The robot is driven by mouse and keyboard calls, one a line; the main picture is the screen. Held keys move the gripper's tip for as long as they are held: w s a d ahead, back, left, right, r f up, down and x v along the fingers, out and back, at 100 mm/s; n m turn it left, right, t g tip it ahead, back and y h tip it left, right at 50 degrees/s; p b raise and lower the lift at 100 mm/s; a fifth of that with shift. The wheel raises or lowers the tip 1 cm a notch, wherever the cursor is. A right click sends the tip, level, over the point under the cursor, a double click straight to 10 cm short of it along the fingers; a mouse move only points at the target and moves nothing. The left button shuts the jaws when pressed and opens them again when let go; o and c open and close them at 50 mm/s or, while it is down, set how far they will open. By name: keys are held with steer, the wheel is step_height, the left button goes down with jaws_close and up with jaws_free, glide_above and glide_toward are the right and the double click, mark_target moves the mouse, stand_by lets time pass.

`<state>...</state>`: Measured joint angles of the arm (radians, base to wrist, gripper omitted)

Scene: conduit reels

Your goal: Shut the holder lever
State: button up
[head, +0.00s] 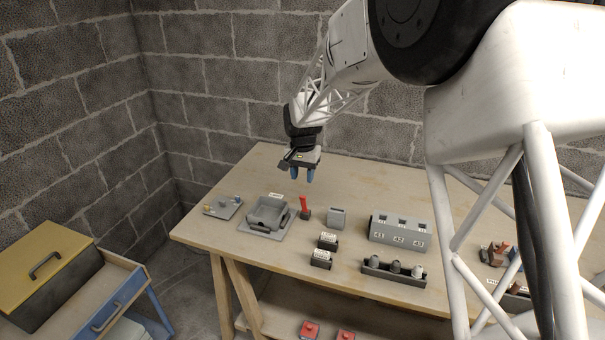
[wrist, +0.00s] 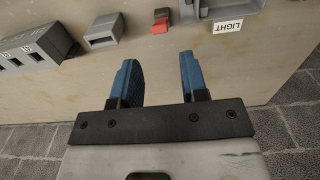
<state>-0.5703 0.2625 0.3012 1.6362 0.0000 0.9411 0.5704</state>
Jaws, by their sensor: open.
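A red lever (head: 303,203) stands up from a small dark base on the table, just right of a grey cradle-like holder (head: 248,227). In the wrist view the red lever (wrist: 160,22) is at the top, and part of the grey holder (wrist: 213,8) shows to its right, by a label reading LIGHT. My gripper (head: 303,175) is open and empty, its blue fingers pointing down above the back of the table. In the wrist view the gripper (wrist: 157,62) has its fingers spread apart, clear of the lever.
A numbered grey block (head: 398,233) and a dark rack (head: 394,272) are further right. A flat plate (head: 223,208) lies left of the holder.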

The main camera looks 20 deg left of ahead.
mark_target(302, 197)
steer(key=shift+f, duration=3.85)
steer(key=c, duration=0.5)
steer(key=shift+c, duration=0.2)
steer(key=shift+s+f, duration=0.1)
steer(key=shift+s, duration=0.15)
steer(key=shift+s+f, duration=0.3)
steer(key=shift+s, duration=0.4)
